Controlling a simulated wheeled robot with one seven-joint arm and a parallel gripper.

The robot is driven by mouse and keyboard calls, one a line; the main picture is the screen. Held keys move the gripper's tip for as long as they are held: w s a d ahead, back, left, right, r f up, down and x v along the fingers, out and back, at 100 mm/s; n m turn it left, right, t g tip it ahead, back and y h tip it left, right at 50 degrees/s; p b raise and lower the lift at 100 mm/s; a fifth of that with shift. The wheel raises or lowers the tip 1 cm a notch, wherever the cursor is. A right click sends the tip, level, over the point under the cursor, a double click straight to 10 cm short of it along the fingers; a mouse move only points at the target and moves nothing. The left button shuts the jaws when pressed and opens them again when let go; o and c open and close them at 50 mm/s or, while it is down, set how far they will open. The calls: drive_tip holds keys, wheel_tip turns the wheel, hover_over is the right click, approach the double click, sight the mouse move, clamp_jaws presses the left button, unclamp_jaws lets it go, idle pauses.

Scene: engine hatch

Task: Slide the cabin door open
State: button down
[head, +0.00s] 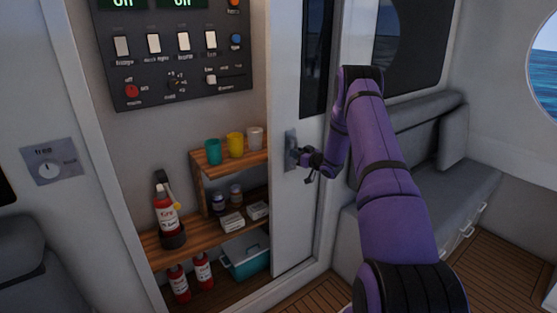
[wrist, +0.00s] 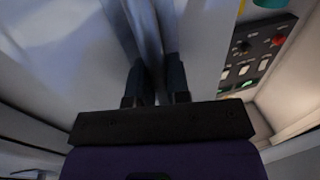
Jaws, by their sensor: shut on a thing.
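The cabin door (head: 290,217) is a white sliding panel with a dark window in its upper part. It stands partly across the opening, at the right of the shelves. A grey handle plate (head: 290,150) sits on the door near its left edge. My gripper (head: 300,156) is at this handle and shut on it. In the wrist view the two dark fingers of my gripper (wrist: 160,75) lie against the pale door surface (wrist: 190,35).
A switch panel (head: 178,50) is on the wall above wooden shelves (head: 205,227). The shelves hold cups, jars, boxes and red fire extinguishers (head: 167,211). A teal cooler (head: 245,255) stands below. A grey bench (head: 425,190) is at the right, behind my arm.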

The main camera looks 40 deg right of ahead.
sight(306, 144)
drive_tip(key=d, duration=1)
drive_tip(key=shift+d, duration=0.2)
drive_tip(key=c, duration=1.1)
unclamp_jaws()
drive_tip(key=shift+s, duration=0.1)
drive_tip(key=s+d, duration=0.2)
drive_tip(key=s, duration=0.8)
drive_tip(key=shift+s, duration=0.2)
